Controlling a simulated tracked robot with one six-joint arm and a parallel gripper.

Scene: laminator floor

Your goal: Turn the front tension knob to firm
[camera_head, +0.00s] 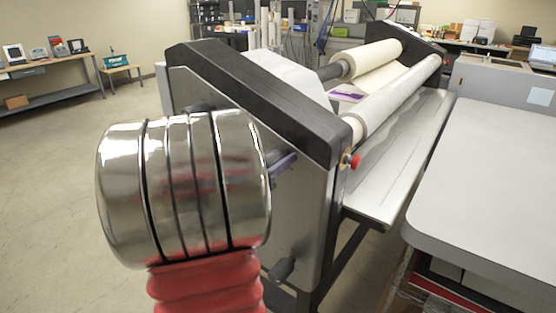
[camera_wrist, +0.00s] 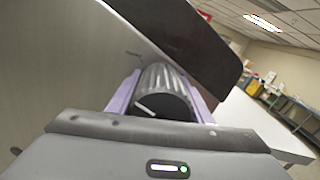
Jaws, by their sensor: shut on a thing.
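The black ribbed knob (camera_wrist: 163,92) shows in the wrist view on the laminator's grey side panel, with a short white line on its face tilted down to the right. My gripper (camera_wrist: 161,97) has its two purple fingers on either side of the knob, shut on it. In the head view, one purple finger of my gripper (camera_head: 284,163) shows against the side panel of the laminator (camera_head: 305,215). My chrome wrist and red sleeve hide the knob there. Any firm marking is too small or hidden to read.
A dark lower knob (camera_head: 283,269) sticks out of the side panel. A red button (camera_head: 352,160) sits near the white roller (camera_head: 390,98). A grey table (camera_head: 490,170) stands at right. The floor at left (camera_head: 60,190) is clear.

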